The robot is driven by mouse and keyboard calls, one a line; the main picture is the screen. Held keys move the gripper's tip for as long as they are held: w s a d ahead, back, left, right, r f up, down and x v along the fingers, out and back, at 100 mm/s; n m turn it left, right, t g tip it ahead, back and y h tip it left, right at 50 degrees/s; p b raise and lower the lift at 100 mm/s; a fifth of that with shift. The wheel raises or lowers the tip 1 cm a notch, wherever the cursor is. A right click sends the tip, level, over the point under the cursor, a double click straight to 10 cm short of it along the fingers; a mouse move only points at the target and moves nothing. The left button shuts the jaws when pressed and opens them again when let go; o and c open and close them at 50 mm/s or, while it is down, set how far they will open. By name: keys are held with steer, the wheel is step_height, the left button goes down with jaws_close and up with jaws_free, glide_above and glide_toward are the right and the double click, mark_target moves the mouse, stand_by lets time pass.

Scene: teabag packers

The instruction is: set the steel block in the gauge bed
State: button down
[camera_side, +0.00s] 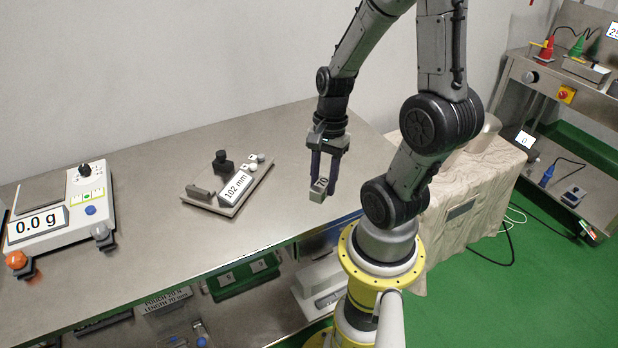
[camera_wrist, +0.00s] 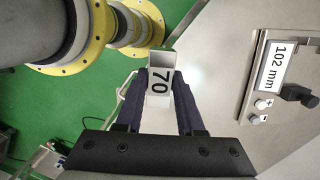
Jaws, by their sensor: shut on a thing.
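The steel block (camera_side: 319,192) is a small grey block marked 70. My gripper (camera_side: 322,178) is shut on it, a finger on each side, at the right part of the steel table; I cannot tell whether the block touches the table top. In the wrist view the block (camera_wrist: 160,82) sits between the dark fingertips (camera_wrist: 162,84), its 70 label facing the camera. The gauge bed (camera_side: 228,186) is a flat steel plate with a 102 mm display, a dark knob and two pale buttons, left of my gripper. It also shows at the right of the wrist view (camera_wrist: 254,75).
A scale (camera_side: 62,220) reading 0.0 g stands at the left of the table (camera_side: 300,140). Bare table lies between the gauge and my gripper. A cloth-covered stand (camera_side: 465,190) is behind my arm at right. A shelf below the table holds several items.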

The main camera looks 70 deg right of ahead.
steer(key=w+d+r, duration=0.4)
steer(key=w+r, duration=0.1)
steer(key=w, duration=0.4)
steer(key=n, duration=0.1)
glide_above(210, 183)
steer(key=f, duration=1)
steer(key=shift+s+f, duration=0.2)
steer(key=shift+f, duration=0.15)
steer(key=shift+w+d+f, duration=0.1)
steer(key=shift+w+f, duration=0.1)
steer(key=shift+f, duration=1.6)
steer(key=shift+f, duration=0.2)
